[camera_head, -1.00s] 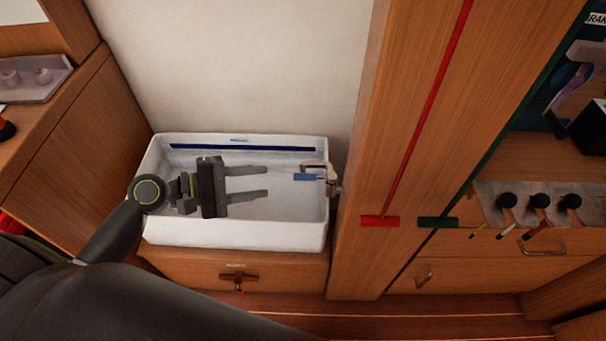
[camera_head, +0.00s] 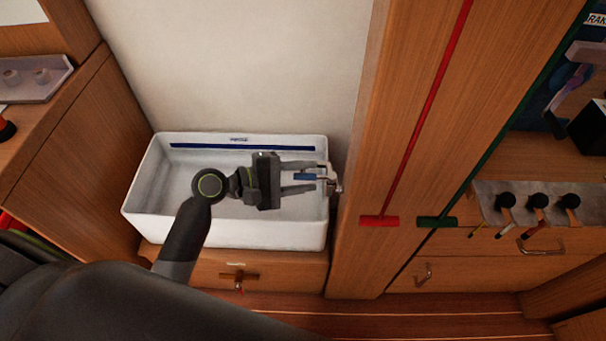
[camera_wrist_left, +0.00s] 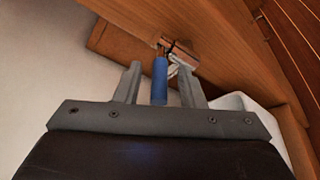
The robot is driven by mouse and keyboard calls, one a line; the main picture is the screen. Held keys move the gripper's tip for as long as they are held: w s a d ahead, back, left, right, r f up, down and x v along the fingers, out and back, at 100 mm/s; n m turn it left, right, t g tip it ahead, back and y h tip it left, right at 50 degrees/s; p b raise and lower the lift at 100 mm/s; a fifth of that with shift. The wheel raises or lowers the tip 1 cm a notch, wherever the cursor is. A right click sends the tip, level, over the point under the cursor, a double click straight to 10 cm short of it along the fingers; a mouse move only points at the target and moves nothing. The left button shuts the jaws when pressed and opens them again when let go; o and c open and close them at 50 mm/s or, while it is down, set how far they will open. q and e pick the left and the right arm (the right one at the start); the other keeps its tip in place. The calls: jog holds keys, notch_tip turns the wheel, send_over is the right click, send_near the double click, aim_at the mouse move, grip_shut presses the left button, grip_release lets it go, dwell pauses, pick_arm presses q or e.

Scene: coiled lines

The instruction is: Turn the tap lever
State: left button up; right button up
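The tap (camera_head: 331,180) is a small metal fitting at the right end of the white basin (camera_head: 165,218). Its lever has a blue grip (camera_head: 305,177) that points left over the basin. My left gripper (camera_head: 312,178) is open, with one finger on each side of the blue lever. In the left wrist view the blue lever (camera_wrist_left: 160,80) stands between the two spread fingers (camera_wrist_left: 160,84), with gaps on both sides. The metal tap body (camera_wrist_left: 178,62) shows just beyond the fingertips. My right gripper is not in view.
A wooden post (camera_head: 352,240) stands close to the right of the tap. A red T-handled rod (camera_head: 380,221) and a green one (camera_head: 437,222) run along the wood there. A rack with several black knobs (camera_head: 537,200) is farther right.

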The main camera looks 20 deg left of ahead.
pick_arm(q)
jog(key=shift+c, duration=0.5)
grip_shut()
jog(key=shift+s+r+p, duration=0.15)
jog(key=shift+r+p, duration=0.05)
jog(key=shift+p, duration=0.4)
jog(key=shift+s+d+r+n+t+y+p, duration=0.1)
jog(key=shift+s+d+n+t+y+p, duration=0.1)
jog(key=shift+n+t+y+p, duration=0.3)
jog(key=shift+s+n+t+y+p, duration=0.25)
jog(key=shift+n+t+y+p, duration=0.3)
jog(key=shift+p, duration=0.4)
jog(key=shift+s+d+f+n+t+y+p, duration=0.15)
jog(key=shift+f+n+t+y+p, duration=0.1)
jog(key=shift+n+t+y+p, duration=0.15)
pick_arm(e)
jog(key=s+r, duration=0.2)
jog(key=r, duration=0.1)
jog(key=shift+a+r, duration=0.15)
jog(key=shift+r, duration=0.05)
